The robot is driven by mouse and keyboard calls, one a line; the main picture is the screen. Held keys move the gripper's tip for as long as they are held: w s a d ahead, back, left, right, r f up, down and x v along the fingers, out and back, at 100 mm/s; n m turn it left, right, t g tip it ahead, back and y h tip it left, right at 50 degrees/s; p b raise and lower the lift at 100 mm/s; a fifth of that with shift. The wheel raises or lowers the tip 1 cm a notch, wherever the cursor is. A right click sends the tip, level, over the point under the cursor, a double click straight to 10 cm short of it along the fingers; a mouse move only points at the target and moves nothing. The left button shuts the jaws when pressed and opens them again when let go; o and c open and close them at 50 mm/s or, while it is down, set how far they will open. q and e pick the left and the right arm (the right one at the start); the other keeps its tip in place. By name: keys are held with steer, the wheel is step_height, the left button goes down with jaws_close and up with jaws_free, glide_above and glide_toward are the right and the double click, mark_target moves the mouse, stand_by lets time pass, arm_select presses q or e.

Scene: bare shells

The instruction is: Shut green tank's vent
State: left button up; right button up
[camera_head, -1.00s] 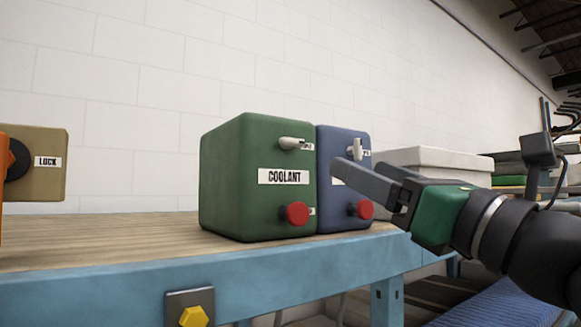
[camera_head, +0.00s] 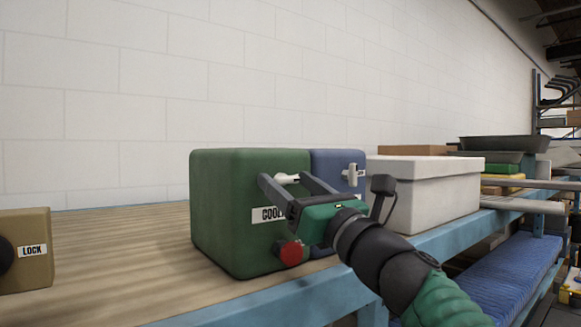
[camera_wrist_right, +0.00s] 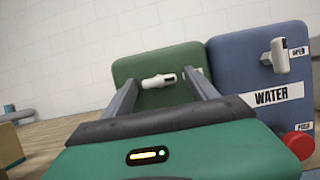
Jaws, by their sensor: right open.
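The green coolant tank (camera_head: 225,215) stands on the wooden bench top. Its white vent lever (camera_head: 286,178) is on the upper front face and lies roughly level; it also shows in the right wrist view (camera_wrist_right: 158,80). A red knob (camera_head: 291,253) sits low on the same face. My right gripper (camera_head: 283,179) is open, its two fingers on either side of the lever in the picture. I cannot tell whether they touch it. My left gripper is not in view.
The blue water tank (camera_wrist_right: 235,80) stands close on the right, its white lever (camera_wrist_right: 286,55) upright. A white box (camera_head: 430,200) is farther right. A tan LOCK box (camera_head: 28,250) is at left. Bench top (camera_head: 120,240) between is clear.

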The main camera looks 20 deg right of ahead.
steer(key=shift+a+r, duration=0.1)
steer(key=shift+s, duration=0.35)
steer(key=shift+w+d, duration=0.2)
steer(key=shift+d, duration=0.05)
steer(key=c, duration=0.7)
steer(key=shift+a, duration=0.1)
steer(key=c, duration=0.7)
steer(key=shift+o, duration=0.2)
